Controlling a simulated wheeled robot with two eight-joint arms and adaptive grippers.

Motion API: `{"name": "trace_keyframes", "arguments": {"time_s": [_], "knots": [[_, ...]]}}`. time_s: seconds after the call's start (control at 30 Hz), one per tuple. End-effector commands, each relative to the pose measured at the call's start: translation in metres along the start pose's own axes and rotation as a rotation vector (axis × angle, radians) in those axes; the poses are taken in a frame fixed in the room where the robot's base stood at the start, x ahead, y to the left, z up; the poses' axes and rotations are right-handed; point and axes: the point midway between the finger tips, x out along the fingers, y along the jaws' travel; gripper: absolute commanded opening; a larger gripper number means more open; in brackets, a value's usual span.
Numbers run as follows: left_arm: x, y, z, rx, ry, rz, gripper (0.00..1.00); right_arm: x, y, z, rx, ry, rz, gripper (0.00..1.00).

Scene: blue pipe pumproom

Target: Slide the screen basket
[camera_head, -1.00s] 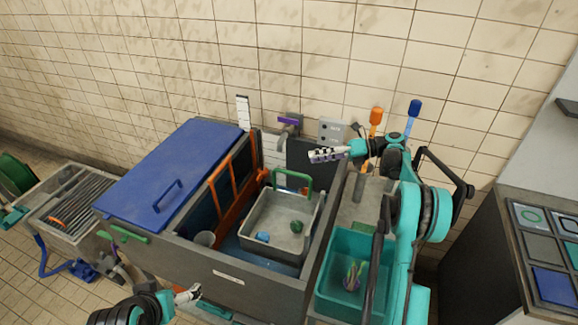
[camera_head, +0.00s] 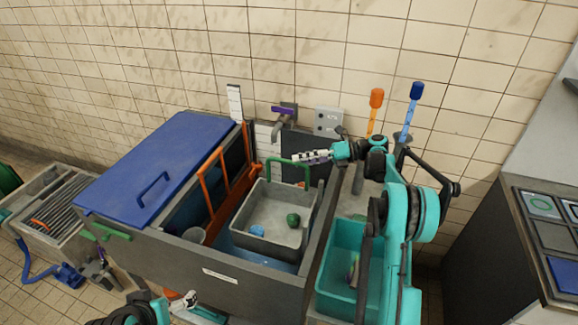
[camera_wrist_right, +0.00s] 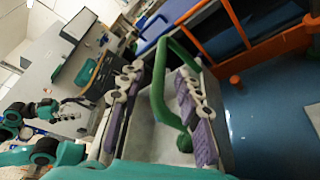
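The screen basket (camera_head: 248,241) is a grey, open-topped box with a green handle (camera_head: 288,162) at its far side. It sits inside the dark grey tank and holds a blue piece (camera_head: 257,231) and a green piece (camera_head: 293,220). My right gripper (camera_head: 304,157) is at the right end of the handle. In the right wrist view my right gripper (camera_wrist_right: 155,105) is open, with one finger on each side of the green handle (camera_wrist_right: 159,85); contact cannot be told. My left gripper (camera_head: 186,301) is low at the front of the tank, away from the basket; its opening is unclear.
A blue lid (camera_head: 165,165) covers the tank's left part, beside an orange frame (camera_head: 212,185). A teal bin (camera_head: 336,283) stands right of the tank. Orange (camera_head: 376,98) and blue (camera_head: 416,91) handled tools stand behind my right arm. A purple-handled tap (camera_head: 283,111) is at the back.

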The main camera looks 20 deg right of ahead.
Motion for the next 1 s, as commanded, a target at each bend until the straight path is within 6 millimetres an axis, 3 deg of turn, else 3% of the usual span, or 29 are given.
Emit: {"name": "trace_keyframes", "arguments": {"time_s": [0.1,0.3,0.6,0.63,0.77,1.0], "knots": [[0.006,0.0,0.004,0.0,0.0,0.0,1.0,0.021,-0.002,-0.002,-0.001,0.002,0.001,0.34],[0.01,0.0,0.007,0.0,0.0,0.0,1.0,0.042,-0.001,-0.001,-0.001,0.0,0.0,0.34],[0.01,0.0,0.007,0.0,0.0,0.0,1.0,0.045,0.0,0.0,-0.001,-0.001,0.0,0.34],[0.01,0.0,0.007,0.0,0.0,0.0,1.0,0.045,0.0,0.0,0.0,-0.001,0.0,0.32],[0.01,0.0,0.007,0.0,0.0,0.0,1.0,0.045,0.0,0.0,0.0,-0.001,0.0,0.0],[0.012,0.0,0.009,0.0,0.0,0.0,1.0,0.046,-0.004,-0.002,0.0,-0.001,0.0,0.0]]}}
